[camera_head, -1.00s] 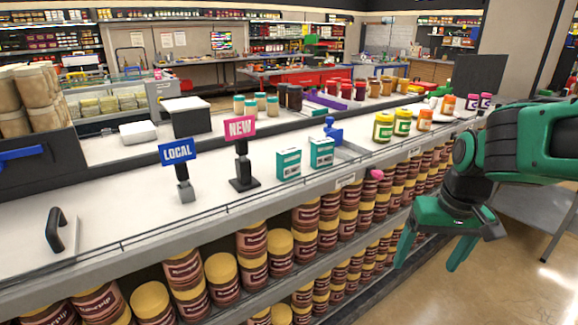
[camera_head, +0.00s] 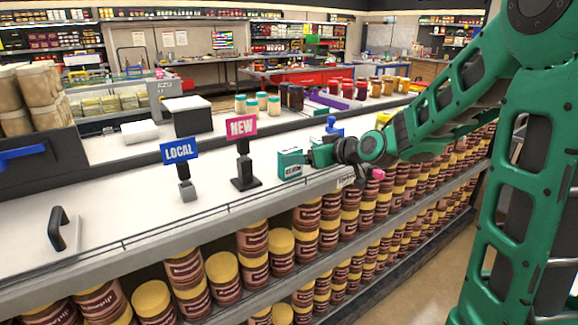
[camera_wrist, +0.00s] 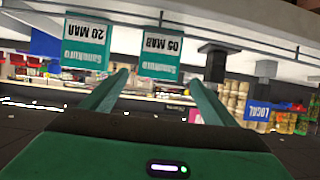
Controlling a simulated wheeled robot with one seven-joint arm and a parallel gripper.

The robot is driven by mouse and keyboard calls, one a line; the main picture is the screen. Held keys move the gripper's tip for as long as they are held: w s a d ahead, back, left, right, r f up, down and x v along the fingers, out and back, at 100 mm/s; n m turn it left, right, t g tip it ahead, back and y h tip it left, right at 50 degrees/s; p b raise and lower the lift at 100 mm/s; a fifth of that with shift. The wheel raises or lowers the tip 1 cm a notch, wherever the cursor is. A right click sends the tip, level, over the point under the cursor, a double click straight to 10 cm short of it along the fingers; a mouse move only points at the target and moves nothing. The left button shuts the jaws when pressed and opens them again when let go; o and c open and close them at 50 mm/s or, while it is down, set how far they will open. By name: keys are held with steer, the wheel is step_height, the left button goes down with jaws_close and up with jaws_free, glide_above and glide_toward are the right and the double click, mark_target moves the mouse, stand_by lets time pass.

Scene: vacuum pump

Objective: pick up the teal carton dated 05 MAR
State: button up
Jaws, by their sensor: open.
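Two teal cartons with white labels stand side by side on the white counter top. In the wrist view, which is upside down, the one dated 05 MAR (camera_wrist: 161,50) is straight ahead, between the lines of my two fingers; the one dated 20 MAR (camera_wrist: 86,45) is to its left. In the head view the 05 MAR carton (camera_head: 290,165) is the left one, nearer the signs; the other is mostly hidden behind my gripper. My gripper (camera_wrist: 160,84) is open and empty in front of the cartons. In the head view my gripper (camera_head: 314,158) partly covers them, so the exact gap is unclear.
A pink NEW sign (camera_head: 242,128) and a blue LOCAL sign (camera_head: 179,152) stand on dark holders left of the cartons. A blue object (camera_head: 332,127) is behind. Brown jars with yellow lids (camera_head: 281,243) fill the shelves below the counter edge. The counter at left is mostly clear.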

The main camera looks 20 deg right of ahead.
mark_target(294, 152)
steer(key=shift+r+x, duration=0.15)
steer(key=shift+x, duration=1.7)
steer(key=shift+r+x, duration=0.1)
steer(key=shift+x, duration=1.75)
steer(key=shift+w+d, duration=0.1)
steer(key=shift+w, duration=0.05)
steer(key=c, duration=1.1)
